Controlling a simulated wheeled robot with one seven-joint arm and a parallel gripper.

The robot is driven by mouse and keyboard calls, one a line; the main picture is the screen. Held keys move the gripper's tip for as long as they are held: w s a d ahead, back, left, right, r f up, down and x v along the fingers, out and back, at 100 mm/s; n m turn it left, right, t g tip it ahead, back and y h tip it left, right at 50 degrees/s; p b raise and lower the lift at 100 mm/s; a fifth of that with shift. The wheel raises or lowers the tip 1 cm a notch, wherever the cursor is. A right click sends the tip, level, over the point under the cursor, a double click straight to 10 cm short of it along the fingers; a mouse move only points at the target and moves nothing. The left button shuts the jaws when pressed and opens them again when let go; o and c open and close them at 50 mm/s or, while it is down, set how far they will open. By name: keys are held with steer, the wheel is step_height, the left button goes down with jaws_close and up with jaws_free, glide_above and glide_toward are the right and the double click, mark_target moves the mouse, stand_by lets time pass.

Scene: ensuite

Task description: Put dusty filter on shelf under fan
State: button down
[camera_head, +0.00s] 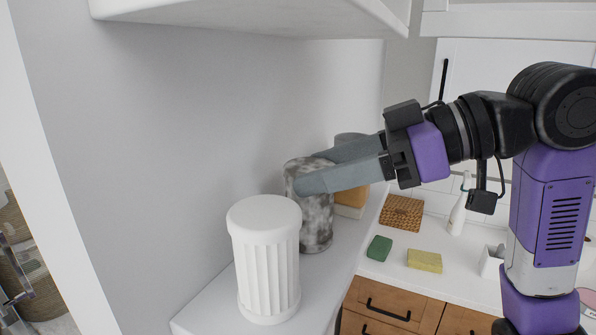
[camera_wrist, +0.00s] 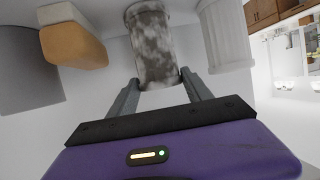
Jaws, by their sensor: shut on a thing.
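The dusty filter is a cylinder mottled grey and white (camera_head: 316,222), upright at a narrow white ledge along the wall. My gripper (camera_head: 311,171) reaches in from the right and is shut on its upper part. In the wrist view the dusty filter (camera_wrist: 153,45) sits between the two fingers, with the picture turned over. I cannot tell whether its base touches the ledge. A clean white ribbed cylinder (camera_head: 266,262) stands in front of it, close by. No fan is recognizable in either view.
A grey cylinder (camera_wrist: 25,62) and an orange-and-white block (camera_wrist: 75,42) stand behind the filter. A white overhang (camera_head: 250,18) is above. The lower counter holds a green sponge (camera_head: 379,248), a yellow sponge (camera_head: 424,261), a wicker box (camera_head: 402,212) and a white bottle (camera_head: 457,214).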

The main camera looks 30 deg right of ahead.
steer(key=shift+s, duration=0.1)
steer(key=shift+f, duration=0.15)
steer(key=shift+c, duration=2.2)
jaws_free()
steer(key=shift+r, duration=0.2)
steer(key=b+v, duration=0.1)
steer(key=v, duration=0.6)
steer(key=shift+s+d+r, duration=0.1)
